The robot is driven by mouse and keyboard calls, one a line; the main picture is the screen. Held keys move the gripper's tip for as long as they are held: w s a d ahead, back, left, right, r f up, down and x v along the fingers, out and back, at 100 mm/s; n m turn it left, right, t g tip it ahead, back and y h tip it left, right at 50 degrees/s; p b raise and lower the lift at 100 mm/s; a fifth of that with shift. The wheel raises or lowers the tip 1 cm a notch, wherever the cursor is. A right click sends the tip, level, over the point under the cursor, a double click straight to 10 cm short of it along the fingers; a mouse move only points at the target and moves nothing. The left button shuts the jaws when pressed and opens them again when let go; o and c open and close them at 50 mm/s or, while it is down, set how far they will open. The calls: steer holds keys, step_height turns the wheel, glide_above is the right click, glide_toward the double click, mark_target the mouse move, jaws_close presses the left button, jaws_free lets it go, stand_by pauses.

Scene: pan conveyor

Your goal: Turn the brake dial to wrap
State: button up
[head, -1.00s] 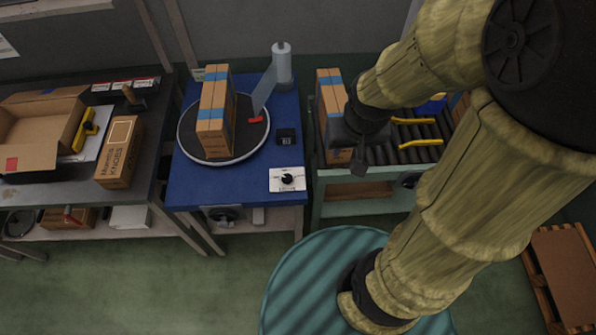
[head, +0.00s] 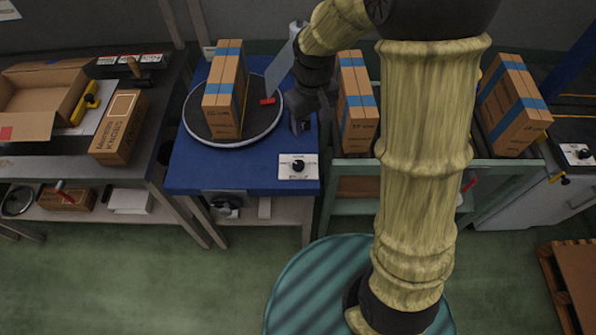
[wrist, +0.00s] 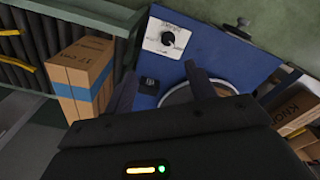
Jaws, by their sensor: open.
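A black dial (head: 298,166) sits on a white plate at the front right of the blue turntable table (head: 235,180). It also shows in the wrist view (wrist: 168,39), beyond my fingertips. The marks around it are too small to read, and I cannot tell its setting. Another black dial (head: 584,154) on a white plate is at the far right; I cannot tell which one is the brake dial. My gripper (wrist: 160,88) is open and empty above the blue table's right side, behind the nearer dial and apart from it.
A banded carton (head: 224,95) stands on the round turntable (head: 196,128). A second carton (head: 357,110) stands just right of my gripper, on the conveyor, and another (head: 513,110) farther right. A small black box (wrist: 148,86) lies between my fingers in the wrist view.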

mark_target(298, 164)
steer(key=a+f, duration=0.1)
steer(key=w+a+f+n, duration=0.1)
steer(key=shift+w+a+f+b, duration=0.25)
steer(key=shift+a+f+b, duration=0.05)
step_height(298, 164, down, 17)
steer(key=shift+f, duration=0.2)
stand_by(0.5)
steer(key=c, duration=1)
